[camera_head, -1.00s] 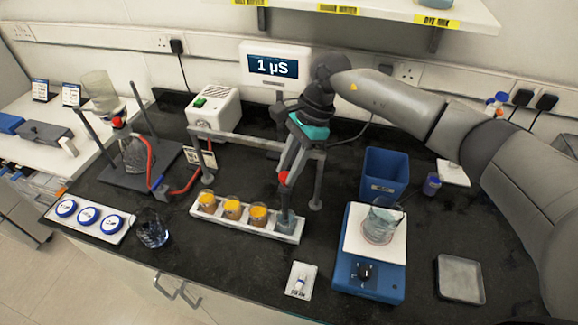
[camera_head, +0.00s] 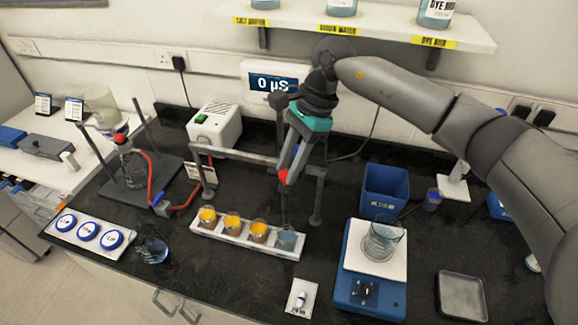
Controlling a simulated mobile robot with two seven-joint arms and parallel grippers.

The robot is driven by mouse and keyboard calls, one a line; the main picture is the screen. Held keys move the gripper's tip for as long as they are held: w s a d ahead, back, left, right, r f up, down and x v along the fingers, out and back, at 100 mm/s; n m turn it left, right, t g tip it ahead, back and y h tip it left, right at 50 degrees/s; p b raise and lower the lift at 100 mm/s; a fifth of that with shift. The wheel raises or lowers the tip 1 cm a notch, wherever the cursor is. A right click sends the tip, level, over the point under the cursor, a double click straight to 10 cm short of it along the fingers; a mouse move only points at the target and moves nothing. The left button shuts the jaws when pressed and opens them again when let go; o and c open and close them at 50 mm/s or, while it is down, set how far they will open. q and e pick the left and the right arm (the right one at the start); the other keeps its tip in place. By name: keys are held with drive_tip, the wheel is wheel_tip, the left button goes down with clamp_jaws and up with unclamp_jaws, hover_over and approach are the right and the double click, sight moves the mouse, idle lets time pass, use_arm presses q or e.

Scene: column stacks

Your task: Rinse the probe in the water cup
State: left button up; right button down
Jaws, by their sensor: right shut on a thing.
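My right gripper (camera_head: 291,165) reaches down from the upper right and is shut on the probe (camera_head: 285,202). The probe is slim and dark with a red part near the fingers, and points down over the water cup. The water cup (camera_head: 288,240) is the bluish-grey cup at the right end of the white rack (camera_head: 225,238). The probe's lower end is close to the cup's mouth; I cannot tell whether its tip is just inside or just above. The meter display (camera_head: 272,84) reads 0 µS. My left gripper is not in view.
Several orange-filled cups (camera_head: 232,224) share the rack. A grey stand frame (camera_head: 318,195) stands close behind the gripper. A glass (camera_head: 152,250) stands left.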

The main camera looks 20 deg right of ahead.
drive_tip(key=c, duration=1)
unclamp_jaws()
drive_tip(key=shift+w+r, duration=0.15)
drive_tip(key=shift+r, duration=0.2)
drive_tip(key=o, duration=0.3)
drive_tip(key=shift+o, duration=0.6)
drive_tip(key=shift+f, duration=0.15)
drive_tip(key=s+b+v, duration=0.1)
drive_tip(key=b+v, duration=0.1)
drive_tip(key=v, duration=1.3)
drive_tip(key=shift+w+b, duration=0.25)
drive_tip(key=shift+b, duration=0.05)
